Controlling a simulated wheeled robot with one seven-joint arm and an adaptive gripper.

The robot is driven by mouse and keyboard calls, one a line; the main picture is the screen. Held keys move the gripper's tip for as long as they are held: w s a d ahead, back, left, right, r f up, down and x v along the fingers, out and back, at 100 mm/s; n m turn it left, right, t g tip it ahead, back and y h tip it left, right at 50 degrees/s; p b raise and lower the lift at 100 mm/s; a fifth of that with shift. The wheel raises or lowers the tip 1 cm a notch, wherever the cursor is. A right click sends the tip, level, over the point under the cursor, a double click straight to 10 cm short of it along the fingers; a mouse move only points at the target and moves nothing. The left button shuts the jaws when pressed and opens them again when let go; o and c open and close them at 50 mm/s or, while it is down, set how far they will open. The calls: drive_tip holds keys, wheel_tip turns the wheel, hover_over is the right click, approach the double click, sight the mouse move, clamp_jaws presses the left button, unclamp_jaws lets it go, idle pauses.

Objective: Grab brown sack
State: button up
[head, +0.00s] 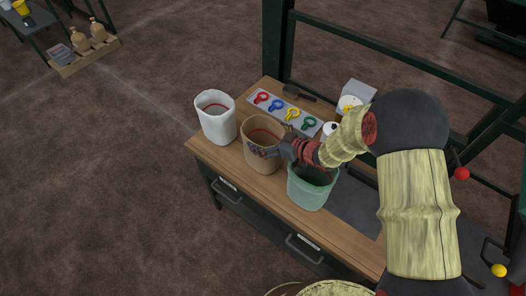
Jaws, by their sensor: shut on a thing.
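The brown sack (261,157) stands upright and open-topped on the wooden bench, between a white sack and a green sack. My gripper (268,152) reaches in from the right, above the green sack, and is at the brown sack's upper right side. It is shut on the sack's rim. The fingertips are small in this view, and my arm hides part of the green sack and the bench behind it.
The white sack (216,122) stands left of the brown one, the green sack (309,190) right and in front. Behind lie a tray (273,110) of coloured keys and a dark-handled tool (300,93). Green frame posts (272,45) rise behind the wooden bench (219,166).

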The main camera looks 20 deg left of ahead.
drive_tip(key=c, duration=0.6)
